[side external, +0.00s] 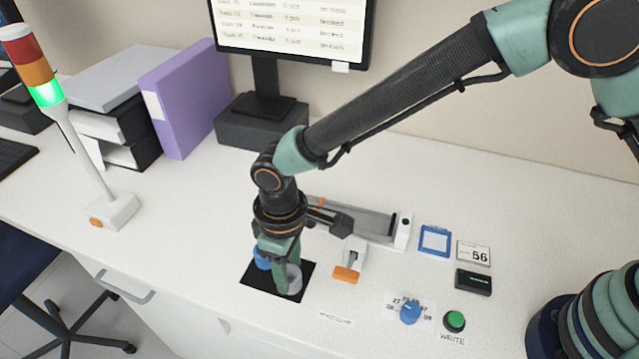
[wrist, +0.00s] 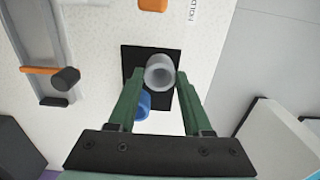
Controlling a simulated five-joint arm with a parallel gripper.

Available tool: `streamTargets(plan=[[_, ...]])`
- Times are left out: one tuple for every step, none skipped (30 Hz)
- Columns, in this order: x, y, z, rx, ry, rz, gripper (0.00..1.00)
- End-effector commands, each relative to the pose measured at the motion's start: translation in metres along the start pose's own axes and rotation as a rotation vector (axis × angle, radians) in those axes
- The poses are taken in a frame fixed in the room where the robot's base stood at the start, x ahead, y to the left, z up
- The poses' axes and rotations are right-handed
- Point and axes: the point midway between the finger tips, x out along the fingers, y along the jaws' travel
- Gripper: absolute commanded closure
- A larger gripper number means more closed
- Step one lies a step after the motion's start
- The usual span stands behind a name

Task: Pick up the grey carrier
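The grey carrier (wrist: 160,73) is a short, hollow cylinder over the black mat (wrist: 132,60). In the wrist view it lies between the tips of my gripper (wrist: 160,80), one finger on each side. Any gap between fingers and carrier is too small to judge, so I cannot tell whether they grip it. In the side view the grey carrier (side external: 294,279) is partly hidden by my gripper (side external: 281,272), which points down. Whether the carrier touches the mat is unclear.
A blue carrier (wrist: 142,104) stands close beside the grey one, near one finger. A grey track (side external: 365,222) with an orange lever lies behind, and an orange-fronted block (side external: 347,272) sits right of the mat. A blue knob (side external: 410,312) and green button (side external: 454,321) are farther right.

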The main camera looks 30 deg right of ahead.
Motion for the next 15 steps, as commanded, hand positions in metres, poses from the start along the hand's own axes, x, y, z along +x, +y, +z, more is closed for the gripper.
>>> streamTargets(plan=[[0.0, 0.0, 0.0, 0.0, 0.0, 0.0, 0.75], [0.0, 0.0, 0.0, 0.0, 0.0, 0.0, 0.86], [0.0, 0.0, 0.0, 0.0, 0.0, 0.0, 0.87], [0.0, 0.0, 0.0, 0.0, 0.0, 0.0, 0.87], [0.0, 0.0, 0.0, 0.0, 0.0, 0.0, 0.87], [-0.001, 0.0, 0.0, 0.0, 0.0, 0.0, 0.87], [-0.001, 0.0, 0.0, 0.0, 0.001, 0.0, 0.87], [-0.003, 0.0, 0.0, 0.0, 0.001, 0.0, 0.87], [-0.005, 0.0, 0.0, 0.0, 0.001, 0.0, 0.87], [-0.007, 0.0, 0.0, 0.0, 0.001, 0.0, 0.87], [-0.009, 0.0, -0.001, 0.0, 0.001, 0.0, 0.87], [-0.012, 0.0, -0.001, 0.0, 0.002, 0.0, 0.87], [-0.014, 0.0, -0.001, 0.0, 0.002, 0.0, 0.87], [-0.017, 0.0, -0.001, 0.0, 0.002, 0.0, 0.87], [-0.019, 0.0, -0.001, 0.0, 0.002, 0.0, 0.87]])
